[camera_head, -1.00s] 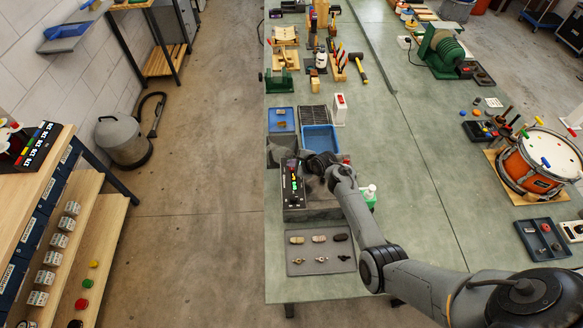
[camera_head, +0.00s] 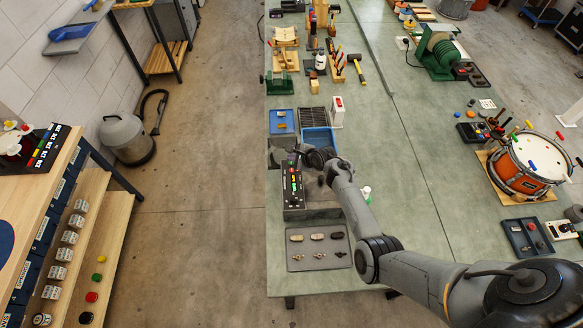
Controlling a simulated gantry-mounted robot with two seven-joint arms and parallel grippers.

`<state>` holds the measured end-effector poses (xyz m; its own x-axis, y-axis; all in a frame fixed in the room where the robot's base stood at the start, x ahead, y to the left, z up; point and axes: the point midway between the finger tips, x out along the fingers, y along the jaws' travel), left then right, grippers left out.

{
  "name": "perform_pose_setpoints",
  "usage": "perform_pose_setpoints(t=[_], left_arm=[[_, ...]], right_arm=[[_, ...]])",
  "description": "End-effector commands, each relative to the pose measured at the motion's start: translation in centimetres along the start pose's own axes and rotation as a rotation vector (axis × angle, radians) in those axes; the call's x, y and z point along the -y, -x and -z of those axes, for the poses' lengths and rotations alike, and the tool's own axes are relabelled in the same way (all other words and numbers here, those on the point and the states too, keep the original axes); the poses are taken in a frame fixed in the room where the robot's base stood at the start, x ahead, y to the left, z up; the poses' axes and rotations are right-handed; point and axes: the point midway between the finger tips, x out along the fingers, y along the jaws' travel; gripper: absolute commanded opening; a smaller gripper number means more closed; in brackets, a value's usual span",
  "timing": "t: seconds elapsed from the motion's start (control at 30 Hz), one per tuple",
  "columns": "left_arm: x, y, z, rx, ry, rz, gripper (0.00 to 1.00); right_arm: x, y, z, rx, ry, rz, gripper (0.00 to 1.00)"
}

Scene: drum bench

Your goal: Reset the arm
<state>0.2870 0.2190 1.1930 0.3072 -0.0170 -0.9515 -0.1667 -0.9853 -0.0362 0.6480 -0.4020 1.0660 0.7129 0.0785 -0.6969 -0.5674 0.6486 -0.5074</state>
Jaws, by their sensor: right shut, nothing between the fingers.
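My right arm reaches in from the lower right over the green bench. Its gripper (camera_head: 284,157) is shut and empty, low over the back end of a grey and black control box (camera_head: 294,196) with small coloured lights or buttons. The wrist hides part of the box's back and of the blue bin behind it. The fingertips are small and dark here, and I cannot tell whether they touch the box. My left gripper is not in view.
A grey tray of small parts (camera_head: 318,261) lies in front of the box. An orange drum (camera_head: 520,172) stands at the right. The bench's middle is mostly clear.

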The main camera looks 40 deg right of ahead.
Motion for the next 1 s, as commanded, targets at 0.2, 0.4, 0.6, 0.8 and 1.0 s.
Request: perform_pose_setpoints(t=[0.2, 0.4, 0.6, 0.8, 1.0], left_arm=[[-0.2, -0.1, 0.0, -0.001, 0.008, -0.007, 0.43], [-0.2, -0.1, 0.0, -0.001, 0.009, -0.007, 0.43], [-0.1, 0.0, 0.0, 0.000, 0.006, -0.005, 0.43], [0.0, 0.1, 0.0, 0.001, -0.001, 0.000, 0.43], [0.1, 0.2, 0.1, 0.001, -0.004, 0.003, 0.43]], right_arm=[[0.0, -0.1, 0.0, 0.000, 0.000, 0.000, 0.00], [-0.1, 0.1, 0.3, -0.008, 0.020, -0.001, 0.00], [-1.5, 2.3, 2.3, -0.092, 0.283, -0.032, 0.00], [-5.8, 8.0, 3.6, -0.210, 0.863, -0.158, 0.00], [-13.1, 16.1, 1.1, -0.189, 1.508, -0.357, 0.00]])
